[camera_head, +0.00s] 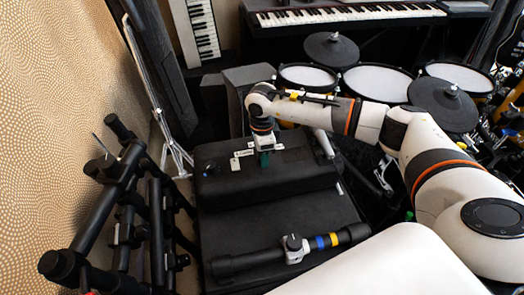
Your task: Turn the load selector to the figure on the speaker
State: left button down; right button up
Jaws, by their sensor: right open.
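A black box (300,178) with a sloped top stands in the middle, and small white labels (243,154) lie on it near my right gripper. My right gripper (264,158) points down at the top of this box, between the labels, and is open. A dark green part shows at its fingertips; I cannot tell whether it is a selector knob or part of the gripper. The load selector is not clearly visible, and the label figures are too small to read. The speaker cannot be told for sure among the dark boxes. My left gripper is not in view.
A black bar (325,241) with blue and yellow bands lies on the lower black surface in front. A black tube rack (95,225) stands at left. Electronic drum pads (378,82) and a keyboard (340,15) stand behind. My right arm spans the right side.

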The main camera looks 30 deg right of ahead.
jog(key=shift+r, duration=0.45)
pick_arm(q)
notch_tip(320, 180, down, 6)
jog(key=p, duration=0.1)
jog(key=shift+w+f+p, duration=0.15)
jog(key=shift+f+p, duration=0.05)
jog(key=shift+p, duration=0.15)
pick_arm(e)
notch_tip(320, 180, up, 11)
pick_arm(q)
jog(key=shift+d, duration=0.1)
pick_arm(e)
jog(key=shift+s, duration=0.1)
